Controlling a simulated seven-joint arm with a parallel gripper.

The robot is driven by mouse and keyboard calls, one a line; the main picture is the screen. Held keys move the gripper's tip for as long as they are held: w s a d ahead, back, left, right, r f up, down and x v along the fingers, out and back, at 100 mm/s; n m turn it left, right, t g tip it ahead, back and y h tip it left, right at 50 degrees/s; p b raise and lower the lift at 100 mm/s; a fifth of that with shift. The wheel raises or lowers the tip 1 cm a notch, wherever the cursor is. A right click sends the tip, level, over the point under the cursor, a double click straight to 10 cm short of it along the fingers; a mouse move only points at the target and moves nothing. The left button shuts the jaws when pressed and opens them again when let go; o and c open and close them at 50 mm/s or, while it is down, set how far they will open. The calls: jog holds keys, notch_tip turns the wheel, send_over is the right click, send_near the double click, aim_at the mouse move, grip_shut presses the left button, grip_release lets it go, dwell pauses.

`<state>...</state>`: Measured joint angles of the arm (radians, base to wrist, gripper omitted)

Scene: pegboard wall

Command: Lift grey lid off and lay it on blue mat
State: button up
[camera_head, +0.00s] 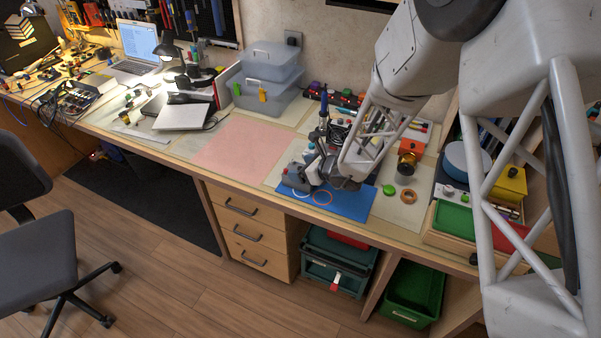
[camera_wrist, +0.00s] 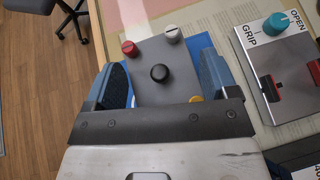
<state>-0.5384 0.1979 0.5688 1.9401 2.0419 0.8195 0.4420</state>
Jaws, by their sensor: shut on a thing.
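The grey lid (camera_wrist: 148,54) shows in the wrist view as a flat grey plate with a black knob (camera_wrist: 159,73) in its middle and red, white and yellow knobs around it. My gripper (camera_wrist: 163,82) is shut on it, with one blue-padded finger at each side. The near part of the lid is hidden by my gripper. In the head view my gripper (camera_head: 318,172) is low over the left part of the blue mat (camera_head: 346,205). The mat also shows at the lid's edge in the wrist view (camera_wrist: 201,42). I cannot tell whether the lid touches the mat.
A panel (camera_wrist: 286,48) marked GRIP and OPEN, with a teal knob, stands right of the lid. A green knob (camera_head: 389,190) and brown ring (camera_head: 408,195) lie right. The pink mat (camera_head: 240,145) at left is bare.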

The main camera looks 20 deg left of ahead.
jog(key=shift+r, duration=0.15)
jog(key=shift+r, duration=0.8)
jog(key=shift+s+r, duration=0.1)
jog(key=shift+r, duration=0.85)
jog(key=s+d, duration=0.3)
jog(key=s, duration=0.1)
jog(key=s+d, duration=0.3)
jog(key=s, duration=0.1)
jog(key=s+d+r, duration=0.1)
jog(key=s+d, duration=0.3)
jog(key=shift+s+r, duration=0.1)
jog(key=shift+s, duration=0.05)
jog(key=shift+c, duration=0.2)
jog(key=d+f, duration=0.3)
jog(key=d, duration=0.7)
jog(key=shift+s+d+f, duration=0.25)
jog(key=shift+s+d, duration=0.1)
jog(key=shift+d, duration=0.05)
